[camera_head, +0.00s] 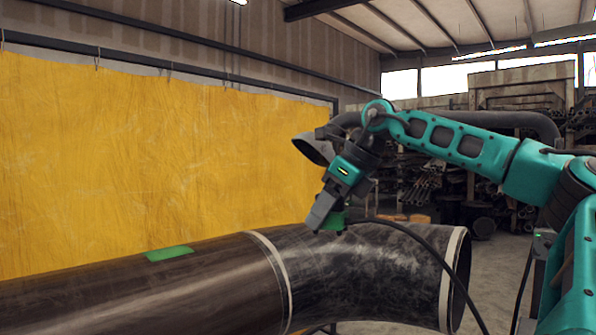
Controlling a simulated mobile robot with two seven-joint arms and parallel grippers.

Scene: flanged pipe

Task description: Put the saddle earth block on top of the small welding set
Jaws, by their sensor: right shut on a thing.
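My right gripper (322,215) points down over the bend of the dark pipe and is shut on a small green block (333,222), which looks like the saddle earth block. The gripper's fingers hide part of the block. The block is at or just above the top of the pipe; I cannot tell whether it touches. A black cable (420,240) runs from beside the block to the right and down. I cannot make out the small welding set in this view. My left gripper is not in view.
The large flanged pipe (230,282) crosses the foreground, with pale weld bands and an open right end. A flat green patch (169,253) lies on its top. A yellow curtain (130,160) hangs behind. Racks of pipes (520,110) stand at the back right.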

